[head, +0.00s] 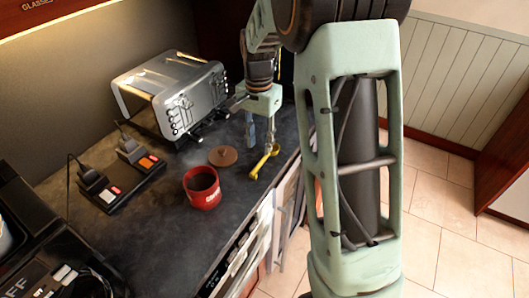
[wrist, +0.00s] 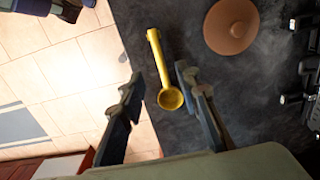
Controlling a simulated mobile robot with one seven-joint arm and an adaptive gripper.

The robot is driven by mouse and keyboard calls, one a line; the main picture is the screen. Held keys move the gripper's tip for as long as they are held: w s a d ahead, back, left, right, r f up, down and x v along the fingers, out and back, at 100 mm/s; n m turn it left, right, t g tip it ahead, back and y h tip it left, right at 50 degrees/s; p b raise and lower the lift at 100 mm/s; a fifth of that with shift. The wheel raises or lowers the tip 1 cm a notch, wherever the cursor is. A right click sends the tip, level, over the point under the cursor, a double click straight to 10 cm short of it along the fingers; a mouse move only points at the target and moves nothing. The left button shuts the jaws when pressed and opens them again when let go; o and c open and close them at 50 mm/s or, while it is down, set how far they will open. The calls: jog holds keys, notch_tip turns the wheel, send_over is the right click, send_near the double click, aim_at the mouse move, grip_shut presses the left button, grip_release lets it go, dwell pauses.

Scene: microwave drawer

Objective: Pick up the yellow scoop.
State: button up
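The yellow scoop (head: 262,163) lies on the dark countertop near its right edge in the head view. In the wrist view the scoop (wrist: 163,70) has its round bowl toward my gripper and its handle pointing away. My gripper (wrist: 155,85) is open, with one finger on each side of the scoop's bowl in the picture. In the head view my gripper (head: 260,140) points down over the counter beside the scoop. I cannot tell its exact height above the scoop. Nothing shows between the fingers as gripped.
A round brown lid (head: 222,156) lies left of the scoop. A red mug (head: 202,187) stands nearer, and a silver toaster (head: 172,95) stands behind. A power strip (head: 120,180) with plugs lies at left. The counter drops off to the tiled floor (head: 445,210) at right.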

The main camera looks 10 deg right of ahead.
aim_at(259, 163)
jog(key=f, duration=0.4)
jog(key=f+p, duration=0.1)
jog(key=f, duration=0.2)
jog(key=shift+s+a, duration=0.15)
jog(key=shift+s, duration=0.1)
jog(key=shift+f, duration=0.25)
jog(key=shift+f, duration=0.25)
grip_shut()
